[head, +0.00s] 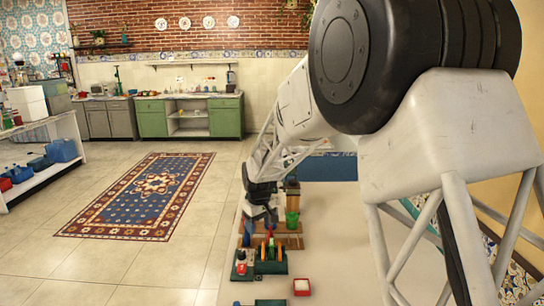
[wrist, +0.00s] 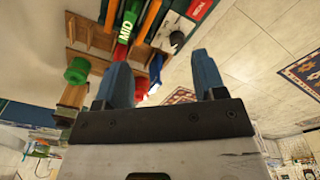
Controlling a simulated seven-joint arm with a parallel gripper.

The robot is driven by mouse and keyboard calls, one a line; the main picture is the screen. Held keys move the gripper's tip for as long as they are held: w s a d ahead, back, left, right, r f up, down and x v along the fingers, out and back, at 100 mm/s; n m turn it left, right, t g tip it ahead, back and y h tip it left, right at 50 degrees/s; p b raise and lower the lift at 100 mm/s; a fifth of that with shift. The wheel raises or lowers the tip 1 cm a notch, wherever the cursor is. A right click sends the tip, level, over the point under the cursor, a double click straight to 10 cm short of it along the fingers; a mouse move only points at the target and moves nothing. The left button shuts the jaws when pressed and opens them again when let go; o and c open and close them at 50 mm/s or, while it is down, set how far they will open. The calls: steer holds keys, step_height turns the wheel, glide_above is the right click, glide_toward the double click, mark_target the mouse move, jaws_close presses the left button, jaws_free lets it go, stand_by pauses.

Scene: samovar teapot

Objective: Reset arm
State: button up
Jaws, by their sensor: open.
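My gripper (head: 262,214) hangs over the table's left side in the head view, above a wooden rack (head: 290,241). In the wrist view, the two blue fingers of my gripper (wrist: 163,72) stand wide apart with nothing held between them. A green cylinder marked "MID" (wrist: 125,27) and a wooden shelf (wrist: 90,31) lie beyond the fingers. A plain green cylinder (wrist: 77,72) is left of the left finger. I cannot make out a samovar or teapot for certain.
On the table (head: 335,225), a green and red device (head: 241,264) and a small white box with red contents (head: 302,287) stand in front of the rack. The table is bare to their right. A patterned rug (head: 140,195) lies on open floor at left.

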steer(key=s+d+r+m, duration=0.1)
steer(key=s+d+r, duration=0.4)
steer(key=s, duration=0.2)
steer(key=s+d+r+m+t, duration=0.1)
steer(key=s+d+r+m, duration=0.1)
steer(key=s+d+r, duration=0.45)
steer(key=s+d+r+m, duration=0.15)
steer(key=s+d, duration=0.25)
steer(key=s, duration=0.4)
steer(key=s+d+m, duration=0.1)
steer(key=s+d, duration=0.2)
steer(key=s, duration=0.9)
steer(key=s+d+m+t, duration=0.1)
steer(key=s+d, duration=0.3)
steer(key=s, duration=0.8)
steer(key=shift+d+m, duration=0.15)
steer(key=shift+m, duration=0.5)
